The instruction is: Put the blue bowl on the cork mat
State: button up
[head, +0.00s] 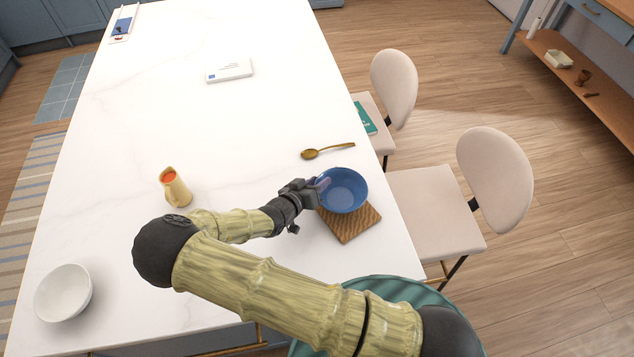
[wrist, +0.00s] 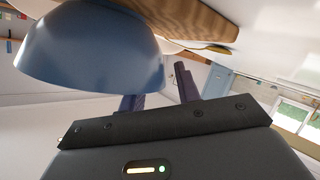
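The blue bowl (head: 345,192) is upright over the cork mat (head: 352,230), covering the mat's far part. In the wrist view the bowl (wrist: 85,55) fills the upper left, with the mat (wrist: 195,18) beyond it. Its base looks close to the mat, but I cannot tell whether it touches. My gripper (head: 317,186) is at the bowl's left rim. In the wrist view the two fingers of my gripper (wrist: 160,92) stand apart. One is partly hidden behind the bowl and the other is clear of it; no grip on the rim shows.
A gold spoon (head: 328,151) lies just beyond the bowl. A yellow jug (head: 175,188) and a white bowl (head: 63,292) stand to the left. A white box (head: 229,71) lies farther back. Chairs (head: 437,208) line the right table edge. The table's middle is clear.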

jog(key=shift+r, duration=0.1)
jog(key=b+v, duration=0.2)
jog(key=v, duration=1)
jog(key=shift+b, duration=0.4)
jog(key=shift+w, duration=0.1)
jog(key=w+d+r+g+y, duration=0.5)
jog(key=w+d+y, duration=0.1)
jog(key=d+y, duration=0.15)
jog(key=s+d+r+g, duration=0.2)
jog(key=s+d+r, duration=0.2)
jog(key=s+d, duration=0.2)
jog(key=s+d+r+g, duration=0.2)
jog(key=s+d+r, duration=0.3)
jog(key=d, duration=0.6)
jog(key=shift+s+d+n, duration=0.15)
jog(key=shift+s+n, duration=0.15)
jog(key=shift+s, duration=0.15)
